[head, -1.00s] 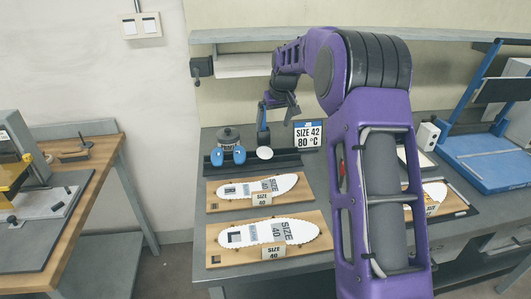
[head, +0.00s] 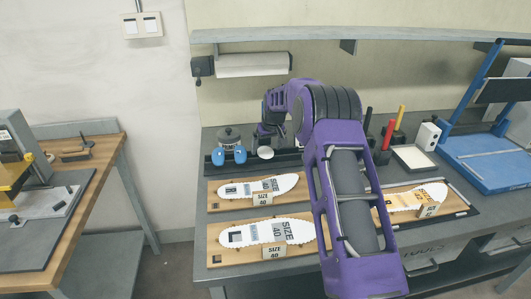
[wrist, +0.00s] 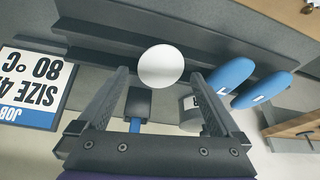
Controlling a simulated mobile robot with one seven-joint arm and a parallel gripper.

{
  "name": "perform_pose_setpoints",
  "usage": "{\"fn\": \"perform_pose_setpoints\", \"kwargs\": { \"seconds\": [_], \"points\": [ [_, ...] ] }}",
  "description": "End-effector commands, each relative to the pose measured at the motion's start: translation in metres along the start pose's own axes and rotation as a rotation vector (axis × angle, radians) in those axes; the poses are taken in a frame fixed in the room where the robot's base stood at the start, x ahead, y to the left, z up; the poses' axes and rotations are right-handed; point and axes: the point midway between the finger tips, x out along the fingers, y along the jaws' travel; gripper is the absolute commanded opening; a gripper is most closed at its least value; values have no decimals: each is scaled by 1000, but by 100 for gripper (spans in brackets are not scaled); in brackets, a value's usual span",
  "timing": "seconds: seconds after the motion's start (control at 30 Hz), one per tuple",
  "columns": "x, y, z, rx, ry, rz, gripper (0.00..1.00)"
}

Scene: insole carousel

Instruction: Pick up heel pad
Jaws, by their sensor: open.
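A flat white round disc, which looks like the heel pad (head: 265,153), lies at the dark rack on the bench's left part. In the wrist view the white heel pad (wrist: 161,66) appears between and just beyond my fingertips, fully visible. My gripper (head: 265,137) is above and close to it in the head view. In the wrist view my gripper (wrist: 160,76) has its two fingers spread apart with nothing held. A dark block with a blue stem (wrist: 137,103) shows between the fingers lower in the picture; I cannot tell what it is.
A job sign (wrist: 36,88) stands on the other side. Insoles on wooden boards (head: 225,206) lie in front. Upright tools (head: 387,135) stand at the right.

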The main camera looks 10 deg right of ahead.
Motion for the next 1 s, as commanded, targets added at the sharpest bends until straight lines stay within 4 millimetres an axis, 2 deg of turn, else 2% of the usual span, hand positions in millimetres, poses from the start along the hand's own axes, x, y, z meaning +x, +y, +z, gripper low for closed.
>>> {"fn": "perform_pose_setpoints", "kwargs": {
  "seconds": [0.27, 0.7, 1.0],
  "points": [
    [4, 0, 0, 0, 1, 0, 100],
    [4, 0, 0, 0, 1, 0, 23],
    [-2, 0, -3, 0, 2, 0, 21]
  ]
}}
